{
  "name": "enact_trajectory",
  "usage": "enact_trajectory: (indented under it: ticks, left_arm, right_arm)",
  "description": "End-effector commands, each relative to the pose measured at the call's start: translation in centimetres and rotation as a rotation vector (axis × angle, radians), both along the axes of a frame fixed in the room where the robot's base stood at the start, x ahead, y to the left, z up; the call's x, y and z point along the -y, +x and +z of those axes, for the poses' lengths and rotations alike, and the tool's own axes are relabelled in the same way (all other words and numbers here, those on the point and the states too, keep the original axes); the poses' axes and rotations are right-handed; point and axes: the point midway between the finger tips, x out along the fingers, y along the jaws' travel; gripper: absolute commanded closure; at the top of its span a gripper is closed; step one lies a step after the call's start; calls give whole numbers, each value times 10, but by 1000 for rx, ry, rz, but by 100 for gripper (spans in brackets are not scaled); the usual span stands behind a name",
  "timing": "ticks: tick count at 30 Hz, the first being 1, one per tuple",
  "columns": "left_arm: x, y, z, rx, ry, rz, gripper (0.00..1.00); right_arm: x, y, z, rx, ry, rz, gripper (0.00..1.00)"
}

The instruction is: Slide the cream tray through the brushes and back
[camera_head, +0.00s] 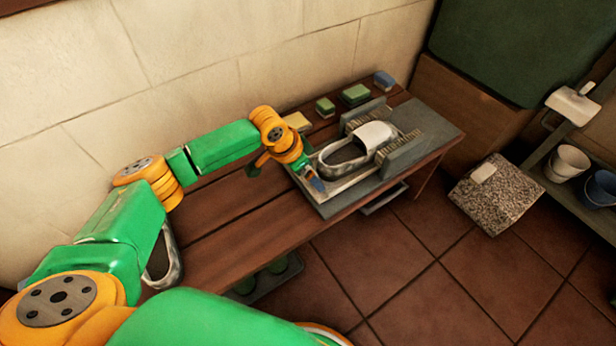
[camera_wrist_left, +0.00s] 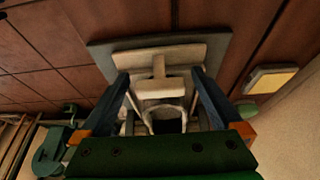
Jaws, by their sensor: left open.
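The cream tray (camera_head: 346,183) lies on a grey base plate (camera_head: 440,130) on the wooden bench. A white and grey shoe (camera_head: 374,135) rests on the tray, its toe end between the two brushes (camera_head: 362,113) (camera_head: 405,148). My left gripper (camera_head: 315,182) is at the tray's near-left end. In the left wrist view its open fingers (camera_wrist_left: 162,92) stand on either side of a pale T-shaped handle (camera_wrist_left: 158,87) on the tray (camera_wrist_left: 200,54). I cannot tell whether either finger touches the handle. My right gripper is not in view.
A yellow sponge (camera_head: 297,121), green blocks (camera_head: 356,94) and a blue block (camera_head: 383,79) lie along the wall side. Another shoe (camera_head: 163,262) is partly hidden behind my left arm. A speckled block (camera_head: 497,196) and buckets (camera_head: 567,163) stand at the right.

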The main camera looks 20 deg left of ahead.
Motion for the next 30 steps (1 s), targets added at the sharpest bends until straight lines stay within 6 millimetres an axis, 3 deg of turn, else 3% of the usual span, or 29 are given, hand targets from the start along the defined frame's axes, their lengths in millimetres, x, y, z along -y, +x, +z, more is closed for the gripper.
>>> enact_trajectory:
  ticks: [2, 9, 20, 30]
  left_arm:
    - [2, 2, -8, 0, 0, -1, 0]
    - [2, 3, -7, 1, 0, -1, 0]
    - [2, 2, -7, 0, 0, 0, 97]
    - [2, 2, -6, -1, -1, 1, 100]
  right_arm:
    - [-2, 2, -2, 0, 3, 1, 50]
    - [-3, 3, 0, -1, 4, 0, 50]
    - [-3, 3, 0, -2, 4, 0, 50]
    - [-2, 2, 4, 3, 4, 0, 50]
